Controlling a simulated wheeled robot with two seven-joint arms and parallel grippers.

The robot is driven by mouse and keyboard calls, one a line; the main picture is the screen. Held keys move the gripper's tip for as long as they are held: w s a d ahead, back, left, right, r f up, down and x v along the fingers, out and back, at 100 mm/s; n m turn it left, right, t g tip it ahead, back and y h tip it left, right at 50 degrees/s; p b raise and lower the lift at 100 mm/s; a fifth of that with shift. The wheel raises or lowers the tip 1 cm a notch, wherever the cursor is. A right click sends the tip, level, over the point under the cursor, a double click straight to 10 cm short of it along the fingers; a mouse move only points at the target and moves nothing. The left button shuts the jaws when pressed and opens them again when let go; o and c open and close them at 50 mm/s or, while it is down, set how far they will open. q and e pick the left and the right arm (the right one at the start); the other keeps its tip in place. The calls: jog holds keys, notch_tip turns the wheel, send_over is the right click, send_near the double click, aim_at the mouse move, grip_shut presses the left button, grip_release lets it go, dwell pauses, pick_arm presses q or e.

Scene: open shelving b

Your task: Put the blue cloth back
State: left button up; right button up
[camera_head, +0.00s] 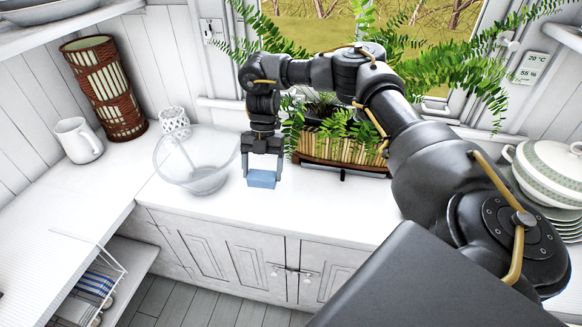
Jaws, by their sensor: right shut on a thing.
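The blue cloth (262,180) is a small folded block between the fingers of my right gripper (263,172). My right gripper is shut on it and points down over the white counter (330,205), just right of the glass bowl. I cannot tell whether the cloth touches the counter or hangs slightly above it. My right arm reaches in from the lower right and hides part of the counter and the planter. My left gripper is not in view.
A clear glass bowl (180,165) stands close left of the gripper. A planter with ferns (340,155) stands behind to the right. A stacked tureen and plates (548,172) stand at far right. A rack with striped cloth (95,285) is lower left.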

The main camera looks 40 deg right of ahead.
jog(key=a+r+n+h, duration=0.3)
jog(key=a+r+n, duration=0.1)
jog(key=a+n, duration=0.6)
jog(key=a+r+n+h, duration=0.3)
jog(key=a+n+h, duration=0.1)
jog(key=a+n, duration=0.6)
jog(key=s+a+r+n+t+y, duration=0.1)
jog(key=s+a+n+t, duration=0.2)
jog(key=n, duration=1)
jog(key=s+a+r+n+t+y, duration=0.1)
jog(key=s+a+n+t, duration=0.3)
jog(key=s+n, duration=0.4)
jog(key=n+y, duration=0.1)
jog(key=n, duration=0.4)
jog(key=shift+a+r+y, duration=0.2)
jog(key=shift+r+y, duration=0.1)
